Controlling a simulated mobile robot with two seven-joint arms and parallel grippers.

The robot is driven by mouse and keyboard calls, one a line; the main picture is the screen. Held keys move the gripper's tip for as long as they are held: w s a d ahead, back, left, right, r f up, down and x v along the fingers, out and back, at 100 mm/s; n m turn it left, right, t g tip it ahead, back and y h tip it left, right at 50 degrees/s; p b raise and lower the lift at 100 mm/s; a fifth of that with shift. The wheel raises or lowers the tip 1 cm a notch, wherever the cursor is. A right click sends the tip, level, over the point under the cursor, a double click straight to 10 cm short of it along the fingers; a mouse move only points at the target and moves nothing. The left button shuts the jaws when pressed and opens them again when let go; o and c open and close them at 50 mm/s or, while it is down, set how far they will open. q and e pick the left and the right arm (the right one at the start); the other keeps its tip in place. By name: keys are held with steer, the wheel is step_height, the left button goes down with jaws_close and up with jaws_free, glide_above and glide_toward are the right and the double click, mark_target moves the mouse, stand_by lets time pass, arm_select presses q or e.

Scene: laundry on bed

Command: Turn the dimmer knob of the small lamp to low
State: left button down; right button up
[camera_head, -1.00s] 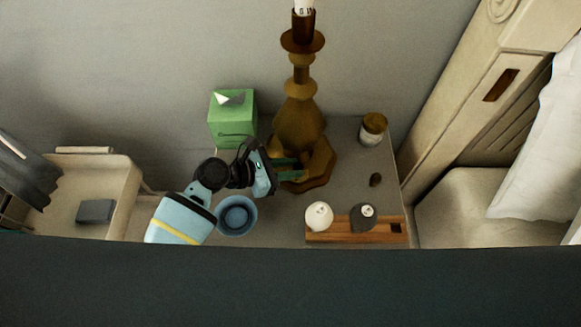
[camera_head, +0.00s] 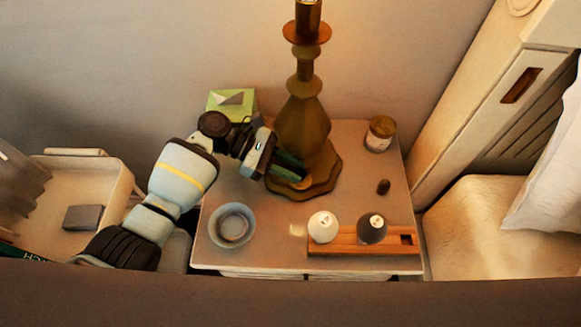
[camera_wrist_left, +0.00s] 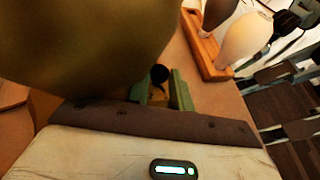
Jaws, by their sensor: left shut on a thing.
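The small lamp (camera_head: 303,122) stands upright on the nightstand with a brass-coloured body and a wide scalloped base. Its light is on and warms the scene. My left gripper (camera_head: 300,180) is at the left front of the lamp base. In the left wrist view, the lamp body (camera_wrist_left: 85,45) fills the upper left. There the green fingers of the left gripper (camera_wrist_left: 162,95) are shut on a small brass-coloured piece with a dark round end, the dimmer knob (camera_wrist_left: 159,76). In the head view the fingers mostly hide the knob. My right gripper is not in view.
On the nightstand (camera_head: 270,235) are a blue bowl (camera_head: 232,225), a green tissue box (camera_head: 231,103), a lidded jar (camera_head: 380,134), a small dark object (camera_head: 383,187) and a wooden tray (camera_head: 345,241) with a white and a dark shaker. A beige bin (camera_head: 115,185) stands at left.

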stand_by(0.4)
arm_select(q)
steer(key=c, duration=1.6)
jaws_free()
steer(key=o, duration=0.3)
